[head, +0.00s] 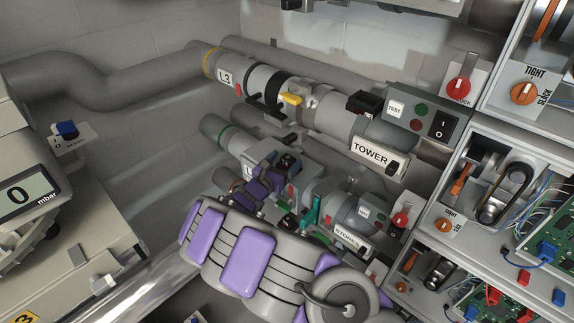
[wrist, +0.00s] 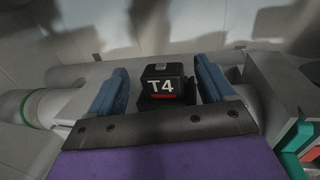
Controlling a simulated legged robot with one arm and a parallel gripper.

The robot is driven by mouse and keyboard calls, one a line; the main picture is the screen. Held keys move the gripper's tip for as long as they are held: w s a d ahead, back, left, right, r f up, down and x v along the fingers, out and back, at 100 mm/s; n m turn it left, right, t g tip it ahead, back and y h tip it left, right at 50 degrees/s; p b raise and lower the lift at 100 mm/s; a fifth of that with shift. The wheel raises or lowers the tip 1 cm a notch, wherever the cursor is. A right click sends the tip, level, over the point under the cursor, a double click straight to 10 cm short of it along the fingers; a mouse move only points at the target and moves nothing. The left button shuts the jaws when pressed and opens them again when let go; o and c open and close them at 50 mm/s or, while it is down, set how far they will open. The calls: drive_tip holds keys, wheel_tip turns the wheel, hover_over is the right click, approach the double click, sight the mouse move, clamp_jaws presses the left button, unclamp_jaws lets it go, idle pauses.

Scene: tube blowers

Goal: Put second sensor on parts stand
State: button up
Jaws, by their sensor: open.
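A black block marked T4 (wrist: 162,84), with a red strip under the lettering, sits on a grey tube in the wrist view. It looks like a sensor. My gripper (wrist: 161,78) is open, with one blue finger on each side of the block and visible gaps between. In the head view my gripper (head: 273,178) is at the middle tube, at the end of my purple and grey arm, which hides part of that tube. Another black block (head: 365,103) sits on the upper tube. I cannot identify a parts stand in either view.
The upper tube (head: 335,113) carries an L3 label, a yellow lever and a TOWER sign (head: 371,154). Open cabinets with belts and circuit boards (head: 545,240) stand at right. A pressure gauge reading 0 mbar (head: 25,195) is at left.

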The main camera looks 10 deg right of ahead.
sight(287, 158)
drive_tip(key=shift+x, duration=1.2)
drive_tip(key=shift+s, duration=0.1)
drive_tip(key=c, duration=1.2)
drive_tip(key=shift+o, duration=0.2)
drive_tip(key=shift+r, duration=0.6)
drive_tip(key=r, duration=0.2)
drive_tip(key=shift+s+a+r+p, duration=0.1)
drive_tip(key=shift+s+r+p, duration=0.2)
drive_tip(key=shift+p, duration=0.1)
drive_tip(key=s+r+p, duration=0.1)
drive_tip(key=s, duration=1.4)
drive_tip(key=shift+s, duration=0.2)
